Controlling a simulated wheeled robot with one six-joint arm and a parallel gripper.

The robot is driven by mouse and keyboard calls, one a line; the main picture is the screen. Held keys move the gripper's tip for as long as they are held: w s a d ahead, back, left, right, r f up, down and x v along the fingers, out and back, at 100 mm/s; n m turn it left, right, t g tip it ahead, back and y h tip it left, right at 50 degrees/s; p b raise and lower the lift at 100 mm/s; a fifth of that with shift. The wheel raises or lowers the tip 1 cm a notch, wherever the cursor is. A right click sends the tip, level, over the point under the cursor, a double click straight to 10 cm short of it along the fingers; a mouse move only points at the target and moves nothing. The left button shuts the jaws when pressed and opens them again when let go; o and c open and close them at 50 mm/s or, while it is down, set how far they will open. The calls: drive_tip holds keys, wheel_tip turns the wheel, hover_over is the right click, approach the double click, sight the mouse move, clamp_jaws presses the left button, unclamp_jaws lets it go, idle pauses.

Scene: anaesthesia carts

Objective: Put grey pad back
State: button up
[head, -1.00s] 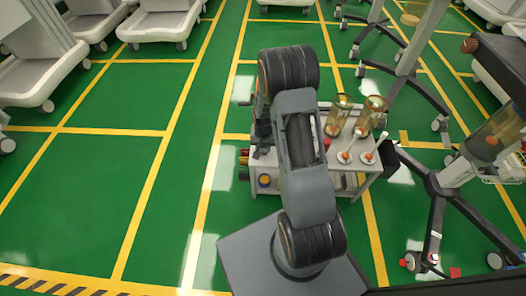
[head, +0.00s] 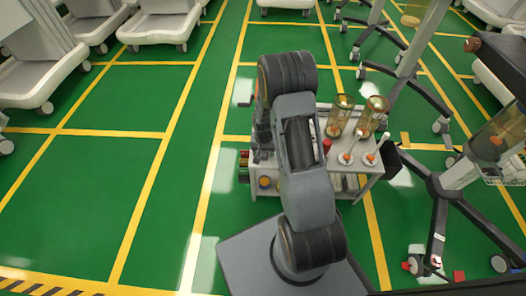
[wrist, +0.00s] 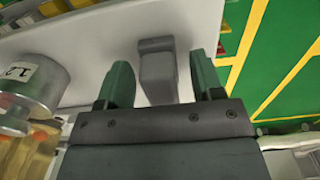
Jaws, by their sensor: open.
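The grey pad (wrist: 158,72), a small block with a darker end, stands against the white cart surface (wrist: 85,38) in the wrist view. My gripper (wrist: 160,76) is open, its two green fingers on either side of the pad. A gap shows between the pad and each finger, so it is not gripped. In the head view, my arm hides the pad and most of my gripper above the left part of the cart (head: 352,184).
A metal-topped canister (wrist: 28,90) labelled "1.2" stands close to the left of my gripper in the wrist view. Amber cylinders (head: 378,108) and white-handled items stand on the cart. A wheeled stand (head: 437,205) is to the right.

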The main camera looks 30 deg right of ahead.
drive_tip(key=shift+r, duration=0.1)
drive_tip(key=s+a+r+n+t+p, duration=0.1)
drive_tip(key=s+a+r+p, duration=0.15)
drive_tip(key=r, duration=0.95)
drive_tip(key=s+a+r+n+p, duration=0.1)
drive_tip(key=s+a+r+p, duration=0.15)
drive_tip(key=r, duration=0.95)
drive_tip(key=s+a+r+n+t, duration=0.1)
drive_tip(key=s+a+r+n, duration=0.3)
drive_tip(key=s+r, duration=0.3)
drive_tip(key=s, duration=0.3)
drive_tip(key=shift+s+a+r+t, duration=0.15)
drive_tip(key=shift+s+r+t, duration=0.1)
drive_tip(key=shift+r+t, duration=0.15)
